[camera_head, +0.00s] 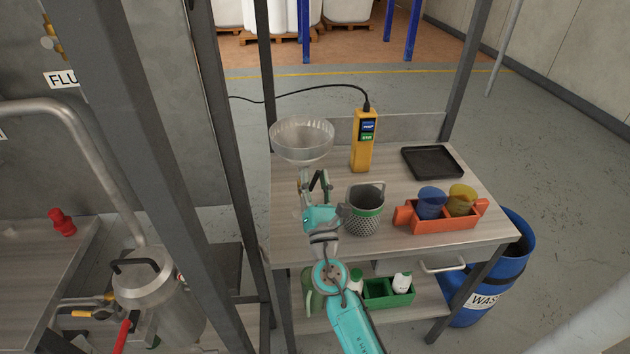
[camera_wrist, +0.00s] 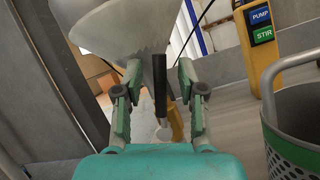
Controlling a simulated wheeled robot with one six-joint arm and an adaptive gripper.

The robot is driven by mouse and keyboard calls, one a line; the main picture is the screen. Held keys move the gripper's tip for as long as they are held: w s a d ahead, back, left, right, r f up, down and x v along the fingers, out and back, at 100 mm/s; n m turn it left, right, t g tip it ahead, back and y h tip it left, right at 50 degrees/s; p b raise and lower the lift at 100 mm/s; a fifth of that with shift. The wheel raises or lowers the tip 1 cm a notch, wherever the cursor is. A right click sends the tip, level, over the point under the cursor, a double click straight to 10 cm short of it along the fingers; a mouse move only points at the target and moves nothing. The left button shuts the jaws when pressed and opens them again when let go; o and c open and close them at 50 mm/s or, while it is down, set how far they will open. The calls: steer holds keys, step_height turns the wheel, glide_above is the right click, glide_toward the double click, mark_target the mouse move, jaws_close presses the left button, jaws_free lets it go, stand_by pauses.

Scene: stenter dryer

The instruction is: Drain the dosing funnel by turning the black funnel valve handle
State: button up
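The clear dosing funnel (camera_head: 302,140) stands at the left of the bench, its bowl up and its stem going down. In the wrist view its pale cone (camera_wrist: 125,28) fills the upper left. The black funnel valve handle (camera_wrist: 160,85) hangs roughly upright below the cone. My gripper (camera_head: 318,186) is at the funnel stem. In the wrist view my gripper (camera_wrist: 159,75) is open, with a finger on each side of the handle and gaps visible between. The head view hides most of the valve behind my gripper.
A perforated metal cup with a green band (camera_head: 365,212) stands close right of my gripper. Behind are a yellow pump/stir pendant (camera_head: 362,145) with a cable and a black tray (camera_head: 433,160). An orange caddy (camera_head: 445,226) is farther right. Dark frame posts (camera_head: 228,150) stand left.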

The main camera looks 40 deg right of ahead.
steer(key=v, duration=1.2)
